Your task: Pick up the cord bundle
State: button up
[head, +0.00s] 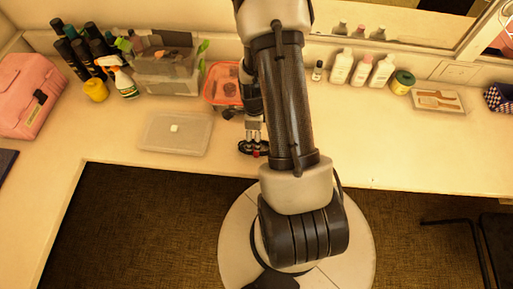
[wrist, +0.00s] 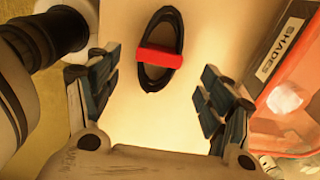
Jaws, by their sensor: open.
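The cord bundle (wrist: 158,80) is a black oval loop with a red band (wrist: 159,59) across its middle. It lies flat on the pale counter. In the wrist view it shows top centre, beyond the fingertips and between their lines. In the head view the cord bundle (head: 252,148) lies near the counter's front edge, partly hidden by my gripper. My gripper (wrist: 158,82) is open and empty, with one dark-padded finger on each side. In the head view my gripper (head: 253,136) is at the bundle, pointing down. I cannot tell its exact height above it.
An orange-rimmed tub (head: 222,84), labelled SHADES in the wrist view (wrist: 285,100), stands close beside my gripper. A clear lid (head: 177,133) lies to the left. Bottles (head: 341,68) line the back right. The front right counter (head: 420,150) is clear.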

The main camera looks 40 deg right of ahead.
notch_tip(320, 180, down, 3)
jog(key=f, duration=0.1)
jog(key=f+b, duration=0.1)
jog(key=f, duration=0.1)
jog(key=f+b, duration=0.1)
jog(key=f, duration=0.1)
jog(key=shift+s+d+f, duration=0.1)
jog(key=shift+s+d, duration=0.1)
jog(key=shift+d, duration=0.05)
jog(key=shift+c, duration=0.4)
jog(key=c, duration=1.2)
